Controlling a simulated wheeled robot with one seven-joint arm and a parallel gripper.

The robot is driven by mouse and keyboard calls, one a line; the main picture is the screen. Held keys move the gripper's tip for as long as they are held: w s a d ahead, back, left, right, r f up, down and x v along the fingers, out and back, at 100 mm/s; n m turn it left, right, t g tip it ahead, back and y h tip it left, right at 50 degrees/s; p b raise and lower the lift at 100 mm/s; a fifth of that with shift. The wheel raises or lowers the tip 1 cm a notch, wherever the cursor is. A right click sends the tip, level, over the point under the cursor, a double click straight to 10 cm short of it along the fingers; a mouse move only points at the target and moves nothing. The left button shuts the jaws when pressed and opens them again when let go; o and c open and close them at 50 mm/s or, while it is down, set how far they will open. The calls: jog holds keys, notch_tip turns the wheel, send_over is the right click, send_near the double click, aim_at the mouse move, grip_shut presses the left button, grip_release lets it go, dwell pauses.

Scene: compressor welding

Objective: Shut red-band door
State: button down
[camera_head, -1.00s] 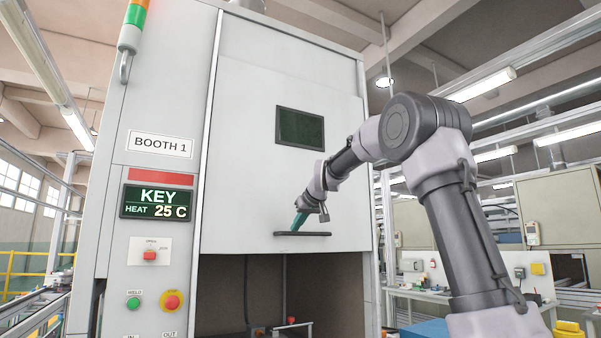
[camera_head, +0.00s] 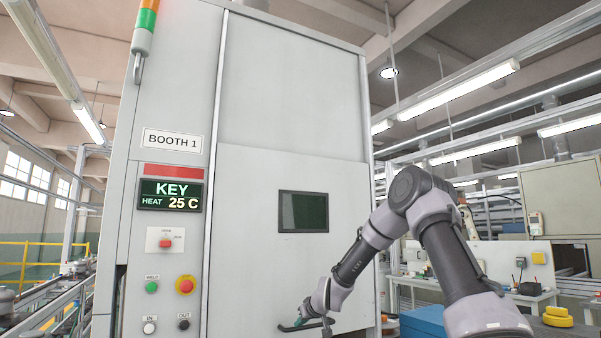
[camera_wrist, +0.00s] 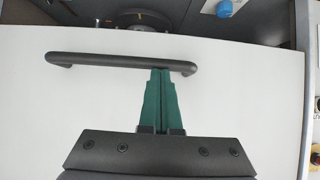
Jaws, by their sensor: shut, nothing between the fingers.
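The booth door (camera_head: 250,240) is a pale grey sliding panel with a dark window (camera_head: 303,211). The booth carries a red band (camera_head: 173,171) above its display. A dark bar handle (camera_head: 292,328) sits low on the door. The handle also shows in the wrist view (camera_wrist: 110,61). My gripper (camera_wrist: 161,72) has its green fingers together, with the tips at the right part of the handle; I cannot tell if they touch it. In the wrist view a dark opening (camera_wrist: 180,20) shows past the door's edge.
The booth's control panel (camera_head: 165,240) with buttons and a display stands left of the door. A workbench (camera_head: 500,290) and a blue box (camera_head: 425,320) lie to the right. A yellow rail (camera_head: 40,258) is at far left.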

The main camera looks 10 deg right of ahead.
notch_tip(320, 180, down, 14)
jog(key=shift+r, duration=0.15)
jog(key=shift+w+r, duration=0.1)
